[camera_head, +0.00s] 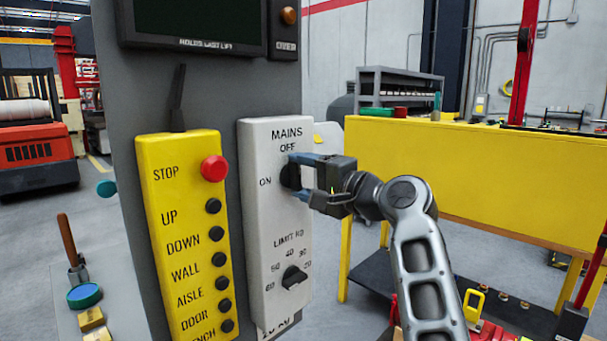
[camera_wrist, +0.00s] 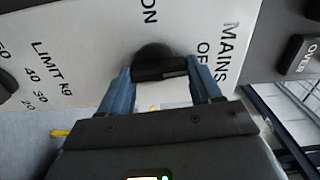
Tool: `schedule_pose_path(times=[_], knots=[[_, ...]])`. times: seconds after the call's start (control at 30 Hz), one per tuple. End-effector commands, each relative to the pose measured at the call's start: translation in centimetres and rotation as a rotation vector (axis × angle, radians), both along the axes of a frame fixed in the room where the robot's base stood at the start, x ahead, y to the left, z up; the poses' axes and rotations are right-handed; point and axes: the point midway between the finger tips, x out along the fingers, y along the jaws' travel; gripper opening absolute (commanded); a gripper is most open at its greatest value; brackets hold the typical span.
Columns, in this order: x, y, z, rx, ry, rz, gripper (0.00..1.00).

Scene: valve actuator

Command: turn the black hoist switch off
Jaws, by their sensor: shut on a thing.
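The black hoist switch (camera_head: 289,175) is a round knob on the white panel (camera_head: 259,213) under the words MAINS and OFF, with ON to its left. In the wrist view the black knob (camera_wrist: 155,58) has a raised bar across it, between the blue fingers. My gripper (camera_head: 306,173) comes from the right with its fingers shut on the knob; its fingers also show in the wrist view (camera_wrist: 161,86). The fingers partly cover the knob in the head view. I cannot tell which label the knob points at.
Below is a second black knob (camera_head: 294,277) marked LIMIT KG. To the left is a yellow pendant (camera_head: 187,235) with a red STOP button (camera_head: 214,168) and several black buttons. A dark screen (camera_head: 193,22) is above. A yellow bench (camera_head: 452,170) stands behind my arm.

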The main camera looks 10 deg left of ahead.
Motion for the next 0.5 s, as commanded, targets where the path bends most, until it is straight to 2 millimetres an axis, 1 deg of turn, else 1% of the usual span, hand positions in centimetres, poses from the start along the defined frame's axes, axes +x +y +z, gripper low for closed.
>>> schedule_pose_path(times=[0.43, 0.47, 0.5], knots=[[0.06, -0.12, -0.15, 0.005, 0.009, -0.002, 0.33], [0.06, -0.12, -0.15, 0.005, 0.009, -0.002, 0.66], [0.06, -0.12, -0.15, 0.004, 0.008, -0.002, 0.69]])
